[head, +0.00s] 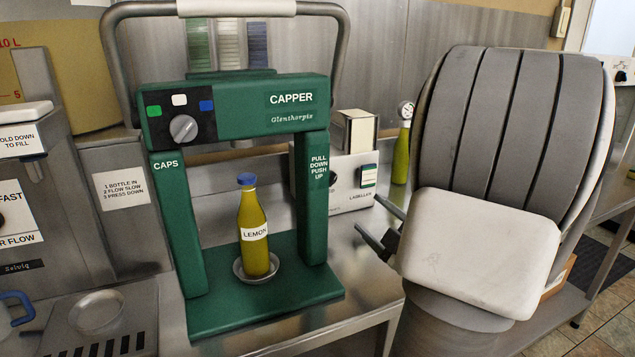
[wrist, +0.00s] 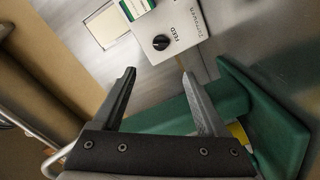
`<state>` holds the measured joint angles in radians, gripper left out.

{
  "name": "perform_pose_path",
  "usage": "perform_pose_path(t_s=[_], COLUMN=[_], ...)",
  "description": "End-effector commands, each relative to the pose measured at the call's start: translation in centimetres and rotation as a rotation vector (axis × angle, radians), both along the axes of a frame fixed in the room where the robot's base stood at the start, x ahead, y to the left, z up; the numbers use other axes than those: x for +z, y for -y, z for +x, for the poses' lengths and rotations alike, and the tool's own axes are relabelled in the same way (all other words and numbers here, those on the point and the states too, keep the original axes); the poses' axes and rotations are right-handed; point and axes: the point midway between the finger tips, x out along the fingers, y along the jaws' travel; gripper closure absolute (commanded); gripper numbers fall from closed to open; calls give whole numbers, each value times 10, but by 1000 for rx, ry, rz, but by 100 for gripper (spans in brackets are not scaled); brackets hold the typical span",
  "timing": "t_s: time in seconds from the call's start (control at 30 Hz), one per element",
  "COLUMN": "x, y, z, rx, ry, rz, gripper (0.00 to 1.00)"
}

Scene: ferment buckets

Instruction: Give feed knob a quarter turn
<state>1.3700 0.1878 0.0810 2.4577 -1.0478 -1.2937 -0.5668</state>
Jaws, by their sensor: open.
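The feed knob (wrist: 161,42) is a small round black knob with a pale mark. It sits on the pale grey front of the labeller (wrist: 182,22), beside the word FEED in the wrist view. In the head view the labeller (head: 349,196) stands behind the capper's right post, with the knob (head: 333,179) close to that post's edge. My gripper (wrist: 159,73) is open and empty. Its two dark fingers point toward the knob, which lies beyond the fingertips and roughly between them. In the head view my gripper (head: 373,217) is in front of the labeller, right of the capper.
The green capper (head: 230,110) stands left of my gripper, its right post close by. A yellow lemon bottle (head: 252,230) with a blue cap stands in its dish. Another bottle (head: 401,155) and a round gauge are behind my arm. The steel counter is clear below my gripper.

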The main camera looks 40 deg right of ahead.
Motion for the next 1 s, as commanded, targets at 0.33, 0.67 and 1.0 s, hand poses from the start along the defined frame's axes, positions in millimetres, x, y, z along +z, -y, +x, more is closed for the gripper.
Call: perform_pose_path(t_s=[0.33, 0.67, 1.0], x=[-1, -2, -1], y=[11, 33, 50], z=[32, 102, 154], rx=[1, 1, -1], ry=[-6, -5, -6], rz=[-17, -16, -16], gripper=[24, 24, 24])
